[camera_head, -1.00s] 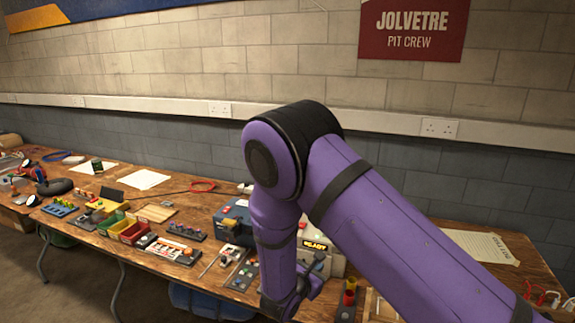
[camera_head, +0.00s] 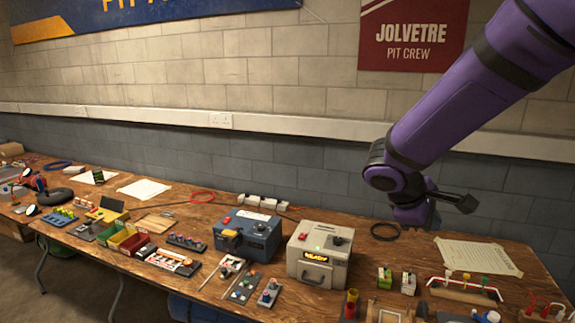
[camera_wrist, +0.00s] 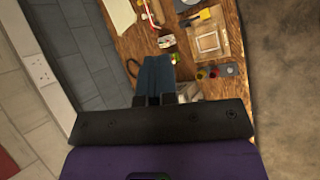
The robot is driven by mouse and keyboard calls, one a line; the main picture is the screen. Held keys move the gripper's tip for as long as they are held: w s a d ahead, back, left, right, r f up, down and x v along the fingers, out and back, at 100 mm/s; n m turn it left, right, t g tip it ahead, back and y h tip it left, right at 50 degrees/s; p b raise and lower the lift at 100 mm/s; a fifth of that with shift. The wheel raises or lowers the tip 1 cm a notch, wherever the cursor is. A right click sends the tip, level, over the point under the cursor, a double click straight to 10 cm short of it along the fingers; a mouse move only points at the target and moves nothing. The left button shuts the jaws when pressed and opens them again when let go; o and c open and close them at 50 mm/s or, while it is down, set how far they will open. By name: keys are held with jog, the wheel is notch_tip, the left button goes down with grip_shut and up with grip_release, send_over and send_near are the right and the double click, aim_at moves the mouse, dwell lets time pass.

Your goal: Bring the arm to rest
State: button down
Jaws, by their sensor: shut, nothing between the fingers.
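My gripper (camera_wrist: 156,76) shows in the wrist view as dark narrow fingers close together, with nothing between them. It points over the bench and hangs above it, apart from the things there. In the head view my purple arm comes down from the upper right corner, and its wrist end is in front of the blue-grey wall, above the right part of the bench (camera_head: 395,253). The fingers are hard to make out in that view.
A grey box with a lit "READY" display (camera_head: 318,255) and a blue box (camera_head: 247,235) stand left of my wrist. A black ring (camera_head: 385,231), small parts and a sheet of paper (camera_head: 478,256) lie below and to the right. Open air surrounds the arm.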

jog(key=s+r+m+t+y, duration=0.1)
jog(key=s+r+m+y, duration=0.3)
jog(key=s, duration=0.6)
jog(key=s+d+r+m+t+y, duration=0.1)
jog(key=s+r+m+t+y, duration=0.1)
jog(key=s+r+m+y, duration=0.2)
jog(key=s+r+m, duration=0.1)
jog(key=s+r, duration=0.2)
jog(key=s, duration=0.3)
jog(key=shift+s+d+r+m+t, duration=0.2)
jog(key=shift+d+m+t, duration=0.1)
jog(key=shift+m, duration=0.1)
